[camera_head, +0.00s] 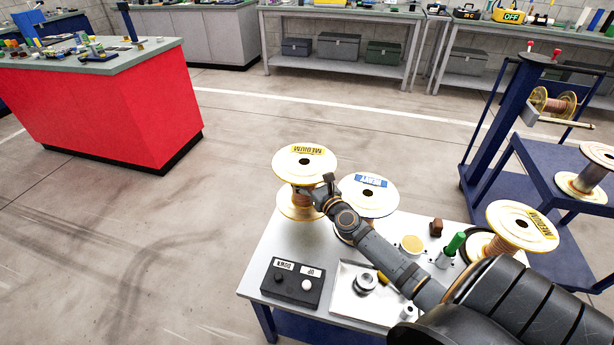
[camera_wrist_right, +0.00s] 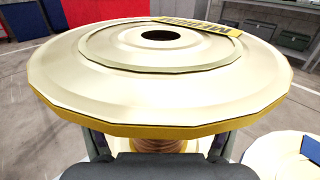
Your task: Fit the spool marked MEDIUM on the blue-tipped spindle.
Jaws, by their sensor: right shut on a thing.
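A spool marked MEDIUM on a yellow label (camera_head: 290,162) stands upright at the far left corner of the light table (camera_head: 268,245). My right gripper (camera_head: 322,190) is shut on its copper-coloured core, below the top flange. The same spool fills the right wrist view (camera_wrist_right: 120,85), its flange hiding most of the grip. I cannot tell whether its lower flange touches the table. Another yellow-labelled MEDIUM spool (camera_head: 510,222) is at the table's right. A blue-labelled spool (camera_head: 352,186) stands just right of the held one. No blue-tipped spindle can be made out. My left gripper is out of view.
A black box with two knobs (camera_head: 291,286) and a metal tray (camera_head: 345,300) lie at the table's front. A green-handled item (camera_head: 455,244) stands near the right. A blue frame (camera_head: 490,125) at right carries a copper spool (camera_head: 553,103). Floor left of the table is clear.

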